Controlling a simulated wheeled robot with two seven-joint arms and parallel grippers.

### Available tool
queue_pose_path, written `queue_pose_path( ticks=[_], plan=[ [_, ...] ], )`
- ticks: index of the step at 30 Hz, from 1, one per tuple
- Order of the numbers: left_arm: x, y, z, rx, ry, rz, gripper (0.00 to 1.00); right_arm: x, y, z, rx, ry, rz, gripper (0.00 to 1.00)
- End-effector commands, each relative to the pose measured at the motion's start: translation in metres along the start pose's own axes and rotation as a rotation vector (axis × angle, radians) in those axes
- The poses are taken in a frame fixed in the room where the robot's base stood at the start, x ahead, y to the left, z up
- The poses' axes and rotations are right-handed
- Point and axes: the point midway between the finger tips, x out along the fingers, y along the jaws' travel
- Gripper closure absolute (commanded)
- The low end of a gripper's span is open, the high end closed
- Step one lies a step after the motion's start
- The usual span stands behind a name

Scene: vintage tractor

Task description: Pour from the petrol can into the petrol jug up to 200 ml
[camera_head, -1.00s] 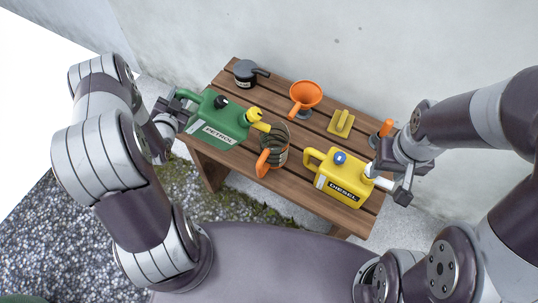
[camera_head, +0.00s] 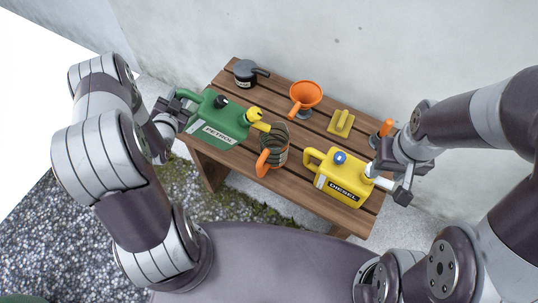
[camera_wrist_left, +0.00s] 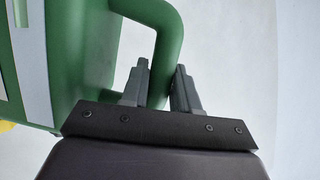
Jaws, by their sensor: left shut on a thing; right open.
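The green petrol can (camera_head: 217,120), labelled PETROL, is at the left of the bench, its yellow spout (camera_head: 256,117) pointing right at the petrol jug (camera_head: 279,143). The jug is grey-brown and ribbed with an orange handle. The spout tip is at the jug's rim; I cannot see any liquid or the level. My left gripper (camera_head: 179,105) is shut on the can's handle; the left wrist view shows its fingers (camera_wrist_left: 160,88) around the green handle (camera_wrist_left: 172,40). My right gripper (camera_head: 388,184) is open beside the yellow diesel can (camera_head: 342,178), near its white spout.
An orange funnel (camera_head: 305,95), a dark round can (camera_head: 246,73), a yellow block-like thing (camera_head: 341,122) and an orange-tipped item (camera_head: 385,128) stand on the wooden bench (camera_head: 277,85). A pale wall (camera_head: 330,45) rises behind it.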

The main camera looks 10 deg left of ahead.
Motion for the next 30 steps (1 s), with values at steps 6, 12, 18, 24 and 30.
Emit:
queue_pose_path(
  ticks=[6, 12, 18, 24, 30],
  plan=[
    [0.0, -0.001, -0.002, 0.0, 0.004, -0.003, 1.0, -0.001, 0.0, 0.0, 0.0, 0.0, 0.0, 0.57],
    [-0.001, -0.002, -0.005, 0.01, 0.003, -0.005, 1.0, -0.003, 0.0, 0.0, 0.0, 0.0, 0.0, 0.57],
    [-0.002, -0.003, -0.01, 0.029, 0.002, -0.009, 1.0, -0.007, 0.0, -0.001, 0.0, 0.0, 0.0, 0.57],
    [-0.003, -0.003, -0.013, 0.039, 0.001, -0.012, 1.0, -0.008, 0.0, -0.001, 0.0, 0.0, 0.0, 0.57],
    [-0.003, -0.003, -0.012, 0.039, 0.001, -0.013, 1.0, -0.008, 0.0, -0.001, 0.0, 0.0, 0.0, 0.57]
  ],
)
